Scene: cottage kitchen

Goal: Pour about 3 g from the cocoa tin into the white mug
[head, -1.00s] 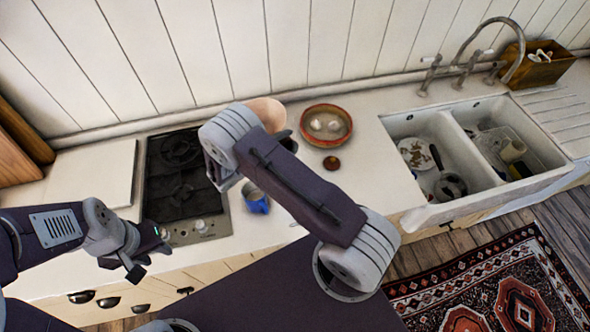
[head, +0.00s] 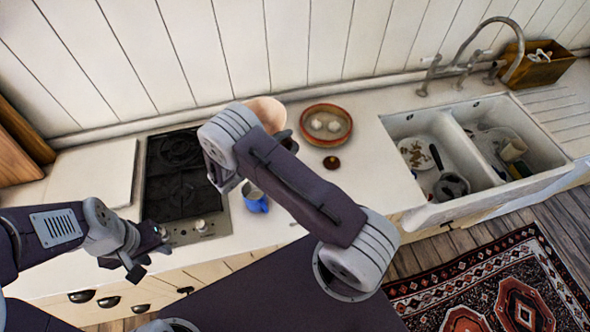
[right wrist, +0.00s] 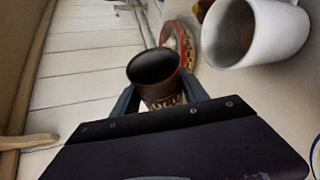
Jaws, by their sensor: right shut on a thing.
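My right gripper (right wrist: 160,92) is shut on the dark brown cocoa tin (right wrist: 163,94), which has pale lettering and an open, dark mouth. By the sideways lie of the wall boards, the tin is tipped well over. The white mug (right wrist: 284,35) is beside it at the upper right of the right wrist view, apart from the tin. Its mouth shows a brownish inside. No falling powder is visible. In the head view my right arm hides the mug and most of the tin. My left gripper (head: 130,264) is empty, low at the left; its finger gap is unclear.
A blue mug (head: 256,205) stands right of the black hob (head: 180,195). A red-rimmed bowl (head: 327,113) with pale round things and a small brown round object (head: 332,163) are further right. The double sink (head: 447,195) holds dishes. Counter between bowl and sink is clear.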

